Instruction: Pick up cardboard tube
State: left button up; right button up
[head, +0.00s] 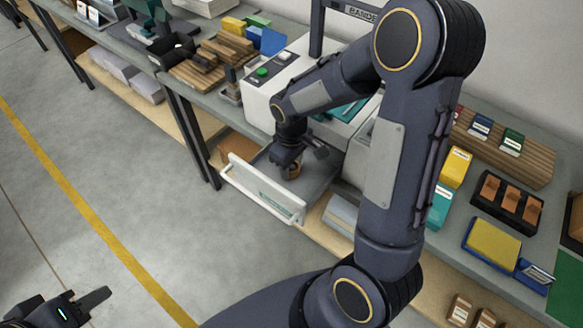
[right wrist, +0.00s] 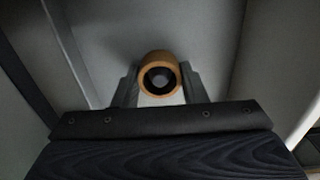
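The cardboard tube (right wrist: 160,75) is a short orange-brown ring with a dark round opening facing the right wrist camera. In the head view, a bit of brown (head: 293,173) shows below my right gripper (head: 300,160), inside the open drawer of the white banding machine. In the right wrist view, the fingers of my right gripper (right wrist: 160,88) lie along both sides of the tube with no clear gap, so it appears shut on it. The tube's far end is hidden. My left gripper (head: 85,308) is at the lower left, cut by the frame edge, over the floor, away from the tube.
The drawer's white front (head: 262,190) and grey walls surround my right gripper closely. The banding machine (head: 265,95) stands behind. Yellow and teal boxes (head: 455,167) and a black tray (head: 507,203) lie to the right on the bench. The floor at left is clear.

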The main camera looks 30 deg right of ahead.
jog(key=shift+c, duration=1.4)
jog(key=shift+r, duration=0.15)
